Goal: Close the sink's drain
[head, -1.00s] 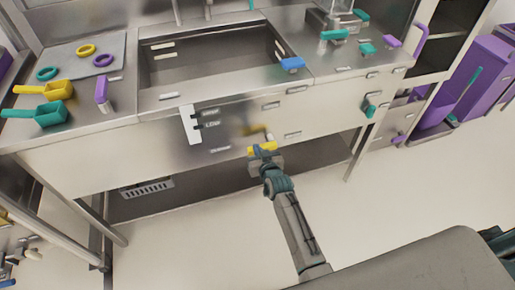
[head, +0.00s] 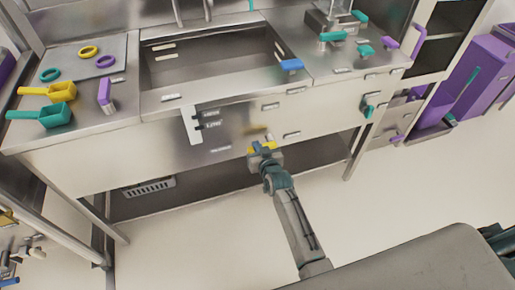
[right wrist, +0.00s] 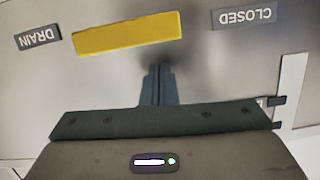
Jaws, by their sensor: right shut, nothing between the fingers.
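The sink (head: 215,62) is a steel basin set in the counter. A yellow drain handle (head: 268,146) is on the panel below it, partly hidden by my right gripper. In the right wrist view the yellow handle (right wrist: 127,33) lies nearly level, slightly tilted, between an upside-down DRAIN label (right wrist: 38,37) and an upside-down CLOSED label (right wrist: 244,16). My right gripper (head: 263,152) is shut and empty at the handle. In the right wrist view its fingertips (right wrist: 158,75) point at the panel just below the handle; I cannot tell whether they touch. My left gripper is not in view.
Yellow and teal scoops (head: 47,92) and several rings lie on the left counter. The floor in front is clear.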

